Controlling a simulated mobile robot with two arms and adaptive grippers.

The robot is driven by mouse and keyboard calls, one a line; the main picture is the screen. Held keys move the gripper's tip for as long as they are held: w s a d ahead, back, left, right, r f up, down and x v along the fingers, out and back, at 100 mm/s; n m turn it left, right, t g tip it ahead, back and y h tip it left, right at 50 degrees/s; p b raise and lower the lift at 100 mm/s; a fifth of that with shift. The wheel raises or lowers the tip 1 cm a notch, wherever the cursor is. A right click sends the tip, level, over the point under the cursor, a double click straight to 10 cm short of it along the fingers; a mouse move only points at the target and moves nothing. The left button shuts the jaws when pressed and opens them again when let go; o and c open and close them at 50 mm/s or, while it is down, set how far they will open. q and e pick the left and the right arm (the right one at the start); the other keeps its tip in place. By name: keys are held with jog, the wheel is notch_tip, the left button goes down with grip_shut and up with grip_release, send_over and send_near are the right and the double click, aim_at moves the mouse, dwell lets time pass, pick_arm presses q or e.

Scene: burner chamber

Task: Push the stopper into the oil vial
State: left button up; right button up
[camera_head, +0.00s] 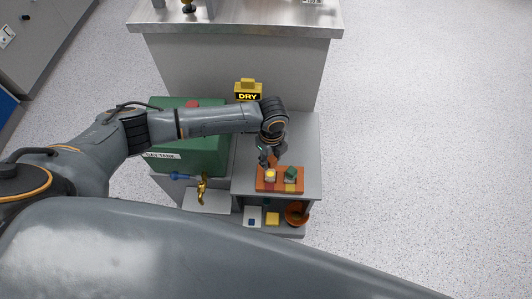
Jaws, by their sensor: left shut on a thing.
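My left gripper (267,160) points down just behind an orange tray (280,187) on the grey stand. It is shut on a small orange piece, which appears to be the stopper and is mostly hidden by the fingers. The oil vial, with a bright yellow round top (270,175), stands at the tray's left side, just in front of the gripper. I cannot tell whether the stopper touches the vial. A dark green piece (291,173) sits on the tray's right side. My right gripper is not in view.
A green tank (210,150) stands left of the tray, with a brass tap (202,188) in front. A yellow DRY box (247,91) is behind. Open floor lies right.

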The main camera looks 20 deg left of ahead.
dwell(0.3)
pick_arm(q)
jog(key=shift+p, duration=0.4)
jog(key=shift+f+b, duration=1.35)
jog(key=shift+f, duration=1.15)
jog(key=shift+p, duration=0.55)
jog(key=shift+f+b, duration=0.75)
jog(key=shift+f, duration=0.3)
jog(key=o, duration=0.9)
jog(key=shift+r, duration=0.2)
